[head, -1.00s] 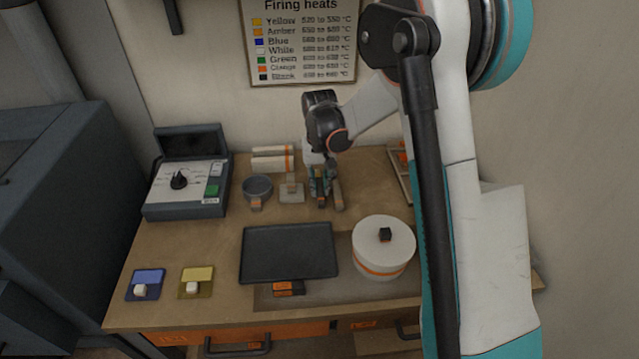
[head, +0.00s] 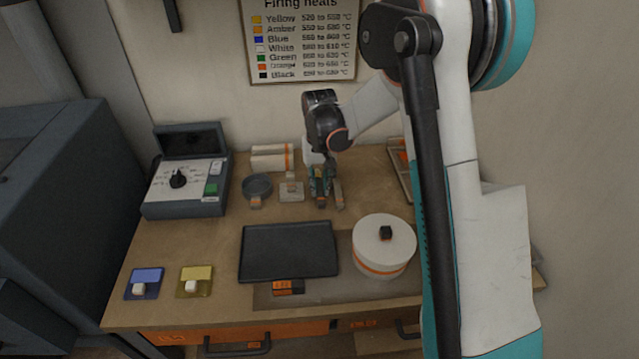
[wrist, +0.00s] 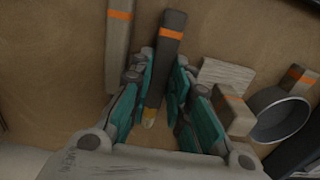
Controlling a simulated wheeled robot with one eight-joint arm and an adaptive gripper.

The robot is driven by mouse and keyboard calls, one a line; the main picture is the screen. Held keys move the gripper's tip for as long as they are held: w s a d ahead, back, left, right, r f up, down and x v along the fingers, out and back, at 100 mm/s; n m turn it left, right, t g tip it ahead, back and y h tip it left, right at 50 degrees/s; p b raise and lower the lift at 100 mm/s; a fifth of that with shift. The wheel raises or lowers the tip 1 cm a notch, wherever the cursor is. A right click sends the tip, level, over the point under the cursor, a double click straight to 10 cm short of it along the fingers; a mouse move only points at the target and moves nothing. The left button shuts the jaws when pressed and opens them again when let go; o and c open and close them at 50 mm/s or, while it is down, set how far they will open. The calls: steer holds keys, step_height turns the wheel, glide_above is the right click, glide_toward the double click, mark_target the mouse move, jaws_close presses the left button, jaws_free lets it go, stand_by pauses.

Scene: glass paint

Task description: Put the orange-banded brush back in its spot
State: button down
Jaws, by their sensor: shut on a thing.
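In the wrist view my gripper (wrist: 158,105) has its teal fingers on either side of a dark grey brush (wrist: 169,50). This brush has an orange band near one end and a yellowish tip between the fingers. A second, lighter grey-brown bar with an orange band (wrist: 119,45) lies just to its left, apart from it. In the head view my gripper (head: 319,188) points down at the back middle of the table. The held brush is hard to make out there. The lighter bar (head: 338,194) shows just right of the fingers.
A round grey pot (head: 257,187) and a pale pad (head: 291,190) stand left of my gripper. A control box (head: 186,185) is further left. A black tray (head: 289,252) and a white round container with an orange band (head: 383,248) lie in front. A wooden frame (head: 397,176) is at right.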

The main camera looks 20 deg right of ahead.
steer(key=shift+f+b, duration=0.3)
stand_by(0.5)
steer(key=c, duration=1.4)
jaws_free()
